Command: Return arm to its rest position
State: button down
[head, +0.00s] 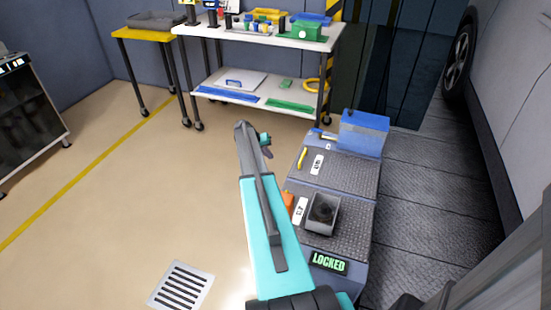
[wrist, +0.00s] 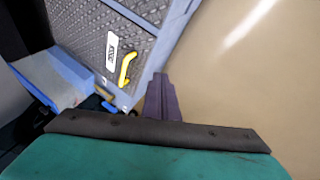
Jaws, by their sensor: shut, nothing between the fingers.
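My teal arm (head: 265,225) reaches up and away over the floor, left of a grey-blue cart. My gripper (head: 267,152) shows small and partly hidden past the arm's far end, beside the cart's upper left edge. In the wrist view its dark fingers (wrist: 160,82) are together with nothing between them, over bare floor beside the cart's edge. Nothing is held.
The cart has textured trays, a blue box (head: 363,133), a yellow handle (head: 302,157), a grey square cup (head: 321,213) and a green "LOCKED" sign (head: 329,263). A workbench (head: 262,40) stands behind; a car (head: 500,100) is at right. Floor at left is clear around a drain (head: 181,285).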

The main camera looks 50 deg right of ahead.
jog(key=shift+w+a+r, duration=0.35)
jog(key=shift+w+a, duration=0.05)
dwell(0.4)
